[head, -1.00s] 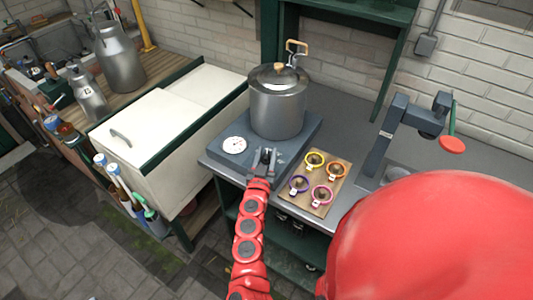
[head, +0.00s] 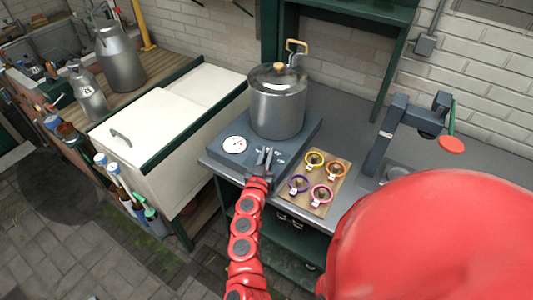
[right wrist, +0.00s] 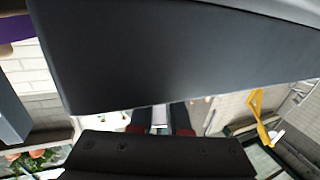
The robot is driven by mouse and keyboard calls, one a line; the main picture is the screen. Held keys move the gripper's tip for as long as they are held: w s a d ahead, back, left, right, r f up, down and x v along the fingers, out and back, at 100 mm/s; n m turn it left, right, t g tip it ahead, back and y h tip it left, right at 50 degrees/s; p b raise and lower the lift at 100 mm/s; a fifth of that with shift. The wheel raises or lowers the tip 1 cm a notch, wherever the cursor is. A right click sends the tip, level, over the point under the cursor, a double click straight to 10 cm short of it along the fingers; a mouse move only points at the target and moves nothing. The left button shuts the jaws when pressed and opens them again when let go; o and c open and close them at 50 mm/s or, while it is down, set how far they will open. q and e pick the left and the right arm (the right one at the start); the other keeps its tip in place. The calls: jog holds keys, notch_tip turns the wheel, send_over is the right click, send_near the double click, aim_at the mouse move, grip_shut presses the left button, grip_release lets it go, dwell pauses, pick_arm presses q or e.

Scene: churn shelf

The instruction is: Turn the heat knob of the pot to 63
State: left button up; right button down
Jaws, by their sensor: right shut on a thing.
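The lidded steel pot (head: 278,108) stands on a blue-grey heater base (head: 228,166) on the counter. A round white dial (head: 234,145) is on the base's front left. My right gripper (head: 266,157) is at the front of the base, right of the dial, shut on the heat knob, which is mostly hidden by the jaws. Small white marks show beside the jaws. In the right wrist view, the fingers (right wrist: 160,119) hold a pale piece below the large dark base (right wrist: 150,55). I cannot read the knob's setting. My left gripper is not in view.
A wooden board (head: 318,190) with several coloured rings lies close to the right of my gripper. A dark clamp-like device (head: 385,140) stands further right on the counter. A white chest (head: 160,125) stands left. My own red body part covers the lower right.

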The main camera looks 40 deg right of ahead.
jog(key=shift+w+r+m+g+h+p, duration=0.1)
jog(key=shift+r+m+g+h+p, duration=0.15)
jog(key=shift+m+g+h, duration=0.3)
jog(key=shift+f+m+g+h, duration=0.1)
jog(key=shift+m+g+h, duration=0.6)
jog(key=shift+g, duration=0.35)
jog(key=m+g, duration=0.1)
jog(key=m+g+h, duration=0.1)
jog(key=shift+w+f+g+b, duration=0.1)
jog(key=shift+f+g+b, duration=0.1)
jog(key=shift+g+b, duration=0.15)
jog(key=m+g+h+b, duration=0.1)
jog(key=m+g+b, duration=0.2)
jog(key=g+b, duration=0.2)
jog(key=shift+f+b, duration=0.1)
jog(key=shift+b, duration=0.6)
jog(key=shift+s+m+g+b, duration=0.2)
jog(key=shift+m+g+b, duration=0.25)
jog(key=shift+g+b, duration=0.1)
jog(key=c, duration=0.9)
grip_release()
